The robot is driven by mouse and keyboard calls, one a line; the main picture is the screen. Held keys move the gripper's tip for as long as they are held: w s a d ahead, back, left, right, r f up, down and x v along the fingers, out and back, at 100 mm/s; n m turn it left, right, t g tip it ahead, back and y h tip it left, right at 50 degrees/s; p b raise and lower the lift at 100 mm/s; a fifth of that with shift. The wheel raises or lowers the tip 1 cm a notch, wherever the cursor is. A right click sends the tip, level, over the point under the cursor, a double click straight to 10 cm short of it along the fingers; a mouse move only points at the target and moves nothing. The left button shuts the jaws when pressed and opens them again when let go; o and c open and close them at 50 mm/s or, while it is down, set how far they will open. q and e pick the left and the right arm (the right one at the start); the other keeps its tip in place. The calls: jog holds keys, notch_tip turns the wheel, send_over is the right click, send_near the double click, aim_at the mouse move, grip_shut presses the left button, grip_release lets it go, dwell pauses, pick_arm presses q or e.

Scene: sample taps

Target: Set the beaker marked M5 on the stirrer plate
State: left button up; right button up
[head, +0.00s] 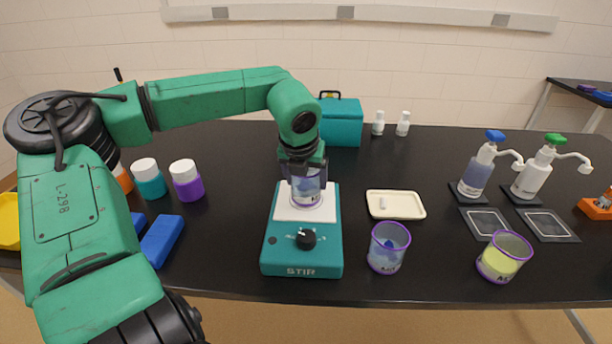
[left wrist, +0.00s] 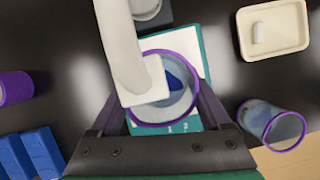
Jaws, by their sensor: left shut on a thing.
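My left gripper (head: 304,168) is shut on a clear beaker (head: 306,188) with a purple rim. The beaker is upright over the white top (head: 287,213) of the teal stirrer (head: 290,256), at its middle; I cannot tell whether its base touches. Its label is too small to read. In the left wrist view, the held beaker (left wrist: 188,108) shows something dark blue inside, and a pale bar (left wrist: 122,45) hides part of its rim. Another purple-rimmed beaker (head: 388,248) stands right of the stirrer, and a yellow-filled one (head: 502,260) farther right. My right gripper is not in view.
A cream tray (head: 412,211) with a small white piece lies right of the stirrer. Pump bottles (head: 477,172) stand at the right behind dark mats (head: 486,222). Lidded jars (head: 187,183) and a blue block (head: 161,241) are at the left. A teal box (head: 342,125) stands behind.

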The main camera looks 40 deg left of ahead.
pick_arm(q)
jog(key=shift+f, duration=0.15)
jog(key=shift+f+b, duration=0.2)
jog(key=shift+b, duration=0.2)
jog(key=o, duration=1.3)
jog(key=shift+r+p, duration=0.25)
jog(key=shift+p, duration=0.1)
jog(key=shift+d+r, duration=0.1)
jog(key=shift+r, duration=0.2)
jog(key=b+v, duration=0.1)
jog(key=v, duration=1)
jog(key=shift+s+r, duration=0.2)
jog(key=shift+r, duration=0.1)
